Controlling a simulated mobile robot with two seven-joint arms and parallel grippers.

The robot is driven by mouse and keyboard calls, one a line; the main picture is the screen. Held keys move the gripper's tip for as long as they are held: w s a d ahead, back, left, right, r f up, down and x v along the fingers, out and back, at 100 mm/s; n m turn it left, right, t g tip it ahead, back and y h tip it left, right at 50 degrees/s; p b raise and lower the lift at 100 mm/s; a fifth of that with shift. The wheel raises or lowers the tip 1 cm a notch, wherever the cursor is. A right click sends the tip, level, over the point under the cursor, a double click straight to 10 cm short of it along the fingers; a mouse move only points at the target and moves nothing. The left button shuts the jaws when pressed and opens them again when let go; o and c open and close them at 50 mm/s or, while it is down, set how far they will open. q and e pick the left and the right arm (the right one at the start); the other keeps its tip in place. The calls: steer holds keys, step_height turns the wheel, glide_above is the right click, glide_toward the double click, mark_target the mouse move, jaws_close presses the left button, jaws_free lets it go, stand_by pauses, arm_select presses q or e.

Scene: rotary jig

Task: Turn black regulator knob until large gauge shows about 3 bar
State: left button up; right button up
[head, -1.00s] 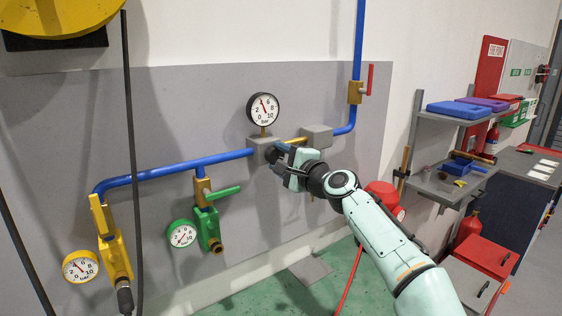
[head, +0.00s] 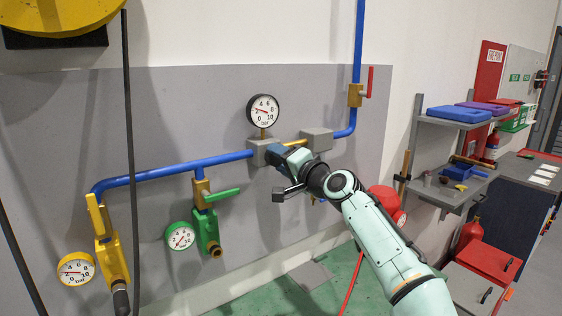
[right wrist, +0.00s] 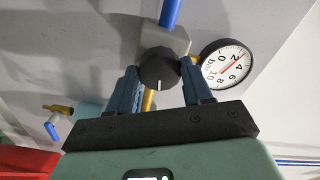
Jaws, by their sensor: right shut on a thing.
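The large white gauge (head: 263,110) stands above the grey regulator block (head: 259,151) on the blue pipe. Its red needle points left, between 2 and 4, at about 3 bar. The gauge also shows in the right wrist view (right wrist: 228,64), its needle between 2 and 4. The black regulator knob (right wrist: 157,68) has a white mark on its face. My right gripper (right wrist: 160,88) has one finger on each side of the knob and is shut on it. In the head view the gripper (head: 281,172) hides the knob. My left gripper is not in view.
A yellow gauge (head: 76,269) and a green gauge (head: 180,237) hang lower left. A green-handled valve (head: 206,220) is below the pipe. A red-handled valve (head: 356,93) is upper right. A shelf (head: 452,187) with tools stands at the right.

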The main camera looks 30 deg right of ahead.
steer(key=shift+r, duration=0.15)
steer(key=o, duration=1)
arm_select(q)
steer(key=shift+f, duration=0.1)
arm_select(e)
steer(key=shift+o, duration=0.2)
steer(key=shift+s, duration=0.1)
steer(key=shift+s+f+b, duration=0.25)
steer(key=shift+s+b, duration=0.05)
steer(key=shift+s, duration=0.05)
arm_select(q)
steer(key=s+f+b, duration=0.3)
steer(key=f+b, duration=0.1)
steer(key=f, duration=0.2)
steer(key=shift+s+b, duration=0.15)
steer(key=shift+b, duration=0.2)
arm_select(e)
steer(key=s+d, duration=0.1)
steer(key=s, duration=1.1)
steer(key=shift+s+r, duration=0.15)
steer(key=shift+s, duration=0.05)
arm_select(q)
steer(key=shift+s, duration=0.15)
